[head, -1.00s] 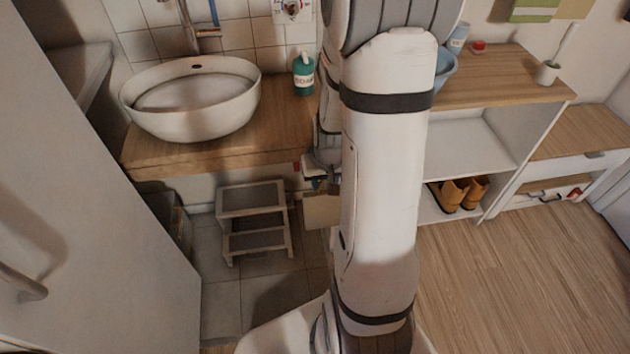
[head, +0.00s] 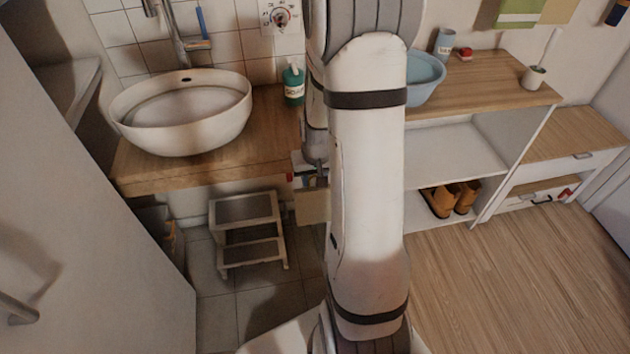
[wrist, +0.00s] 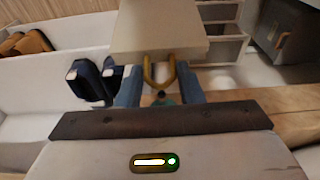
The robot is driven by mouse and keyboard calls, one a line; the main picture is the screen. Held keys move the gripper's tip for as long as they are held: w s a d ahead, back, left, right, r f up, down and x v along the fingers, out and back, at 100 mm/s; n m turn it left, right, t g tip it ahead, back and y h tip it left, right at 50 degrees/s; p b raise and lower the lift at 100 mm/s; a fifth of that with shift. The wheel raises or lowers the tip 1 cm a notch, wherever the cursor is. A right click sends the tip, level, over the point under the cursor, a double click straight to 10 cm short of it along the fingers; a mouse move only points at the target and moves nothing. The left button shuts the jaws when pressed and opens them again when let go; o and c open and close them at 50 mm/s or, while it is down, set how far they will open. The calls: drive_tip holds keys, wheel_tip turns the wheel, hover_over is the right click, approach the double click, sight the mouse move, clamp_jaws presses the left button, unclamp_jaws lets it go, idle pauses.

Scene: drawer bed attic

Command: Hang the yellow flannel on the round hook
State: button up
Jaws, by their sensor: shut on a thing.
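The flannel shows as a flat, pale yellow-beige piece with a yellow loop in the wrist view (wrist: 158,36). My gripper (wrist: 160,92) is shut on it at the loop, between two blue fingers. In the head view the flannel (head: 311,206) hangs below my gripper (head: 312,178), beside the right end of the sink counter. My arm hides part of the gripper and what lies behind it. I cannot make out the round hook in either view.
The sink counter (head: 235,152) with a soap bottle (head: 294,87) is left of my arm, with a step stool (head: 246,230) below. A shelf unit (head: 480,84) stands right, bearing a blue basin (head: 424,80). Green cloth (head: 518,12) hangs on the wall. Wood floor at right is clear.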

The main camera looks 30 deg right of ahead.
drive_tip(key=shift+w+d+f, duration=0.1)
drive_tip(key=shift+w+d, duration=0.15)
drive_tip(key=shift+w, duration=0.6)
drive_tip(key=shift+w+d+f, duration=0.1)
drive_tip(key=shift+w+d, duration=0.15)
drive_tip(key=shift+w, duration=0.6)
drive_tip(key=shift+w+d+f+b, duration=0.2)
drive_tip(key=shift+w+f+b, duration=0.1)
drive_tip(key=shift+w+f, duration=0.25)
drive_tip(key=shift+w+r, duration=0.1)
drive_tip(key=o, duration=0.8)
drive_tip(key=r, duration=0.2)
drive_tip(key=s+r, duration=0.1)
drive_tip(key=r, duration=0.2)
drive_tip(key=r+p, duration=0.1)
drive_tip(key=r, duration=0.1)
drive_tip(key=shift+s+a+r, duration=0.2)
drive_tip(key=shift+s+r, duration=0.05)
drive_tip(key=shift+r, duration=0.15)
